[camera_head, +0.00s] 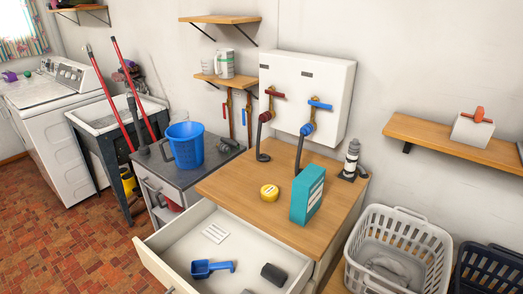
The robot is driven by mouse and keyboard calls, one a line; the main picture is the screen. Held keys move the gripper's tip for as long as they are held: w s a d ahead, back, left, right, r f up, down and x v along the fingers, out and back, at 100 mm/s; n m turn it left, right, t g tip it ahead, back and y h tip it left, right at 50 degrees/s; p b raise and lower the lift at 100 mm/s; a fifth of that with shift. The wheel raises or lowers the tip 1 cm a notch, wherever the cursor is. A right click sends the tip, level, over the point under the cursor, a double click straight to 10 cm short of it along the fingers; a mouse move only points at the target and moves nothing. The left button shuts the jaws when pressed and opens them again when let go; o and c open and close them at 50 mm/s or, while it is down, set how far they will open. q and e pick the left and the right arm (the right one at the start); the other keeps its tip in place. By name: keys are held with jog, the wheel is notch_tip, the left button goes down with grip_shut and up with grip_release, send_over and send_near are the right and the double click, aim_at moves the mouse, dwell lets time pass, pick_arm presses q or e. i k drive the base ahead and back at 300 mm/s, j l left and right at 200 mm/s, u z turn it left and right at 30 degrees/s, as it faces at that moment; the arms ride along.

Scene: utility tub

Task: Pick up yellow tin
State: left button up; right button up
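The yellow tin (269,193) is small, round and low. It sits on the wooden top of the cabinet (245,182), a little left of a teal box (307,195). It stands apart from the box, and nothing covers it. Neither of my grippers shows in the head view.
The drawer (190,247) below the tin is pulled open, holding a blue scoop (212,268) and a dark cylinder (273,275). A lighthouse figure (351,158) stands at the back right. Hoses hang behind. A blue bucket (186,145) stands left. Laundry baskets (400,238) stand right.

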aim_at(269, 193)
jog(key=i+j+z, duration=0.15)
jog(key=j+z, duration=0.3)
jog(key=j, duration=0.15)
jog(key=j+z, duration=0.45)
jog(key=j, duration=0.15)
jog(key=i, duration=0.05)
